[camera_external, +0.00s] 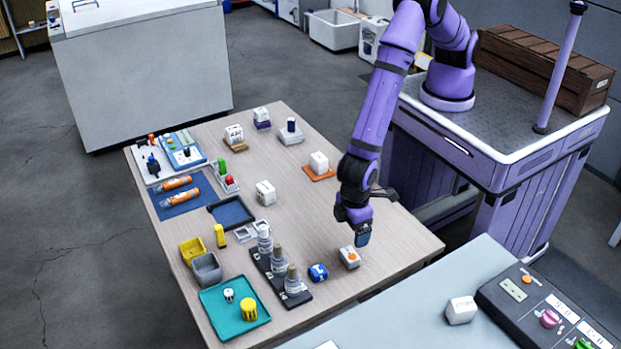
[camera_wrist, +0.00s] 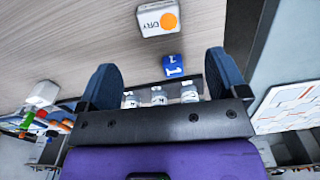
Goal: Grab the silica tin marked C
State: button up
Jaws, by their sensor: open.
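A white tin (camera_external: 349,257) with an orange dot stands on the table's right front part. In the wrist view this white tin (camera_wrist: 150,22) shows the word DRY beside the dot, just beyond my fingertips. I cannot read a C on it. Other white blocks stand on the table: one in the middle (camera_external: 265,192), one on an orange mat (camera_external: 319,162), one at the back left (camera_external: 234,134) and one at the back (camera_external: 261,114). Their marks are too small to read. My gripper (camera_external: 362,236) is open and empty, above and near the DRY tin; it also shows in the wrist view (camera_wrist: 163,76).
A blue block (camera_external: 318,272) sits left of the DRY tin, and a dark rack (camera_external: 256,256) holds grey-topped bottles. A teal tray (camera_external: 215,310) lies at the front left. A grey counter (camera_external: 400,325) with a control panel (camera_external: 540,315) borders the front right.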

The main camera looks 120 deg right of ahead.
aim_at(350, 254)
notch_tip(350, 254, down, 11)
jog(key=shift+s+r, duration=0.1)
jog(key=shift+r, duration=0.1)
jog(key=c, duration=1)
